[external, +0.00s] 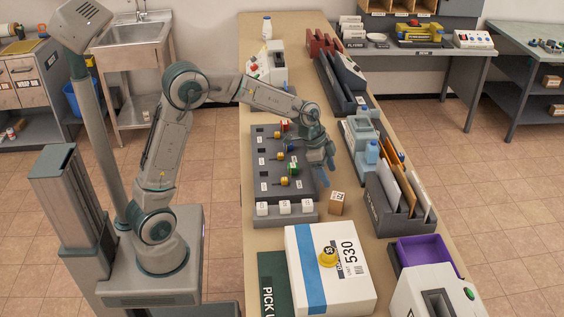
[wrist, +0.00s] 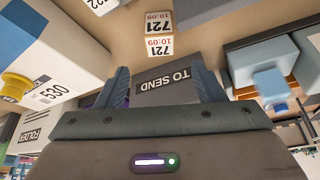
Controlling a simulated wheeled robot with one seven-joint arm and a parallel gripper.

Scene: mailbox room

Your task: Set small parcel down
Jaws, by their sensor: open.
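The small parcel (external: 338,203), a little brown box with a white label, rests on the long bench beside the front right corner of the grey peg board. In the wrist view, the parcel (wrist: 159,22) shows labels reading 721 and 10:09 on two faces, beyond my fingertips. My gripper (external: 328,178) is open and empty, its blue fingers spread. It points down just behind the parcel in the external view, apart from it. In the wrist view, the fingers of my gripper (wrist: 165,75) stand apart with the grey TO SEND holder visible between them.
The grey peg board (external: 262,185) and white blocks lie left of the parcel. A large white box (external: 302,245) marked 530 stands in front. The TO SEND holder (external: 384,217) with envelopes stands right, near a purple tray (external: 424,252). A narrow strip of bench around the parcel is clear.

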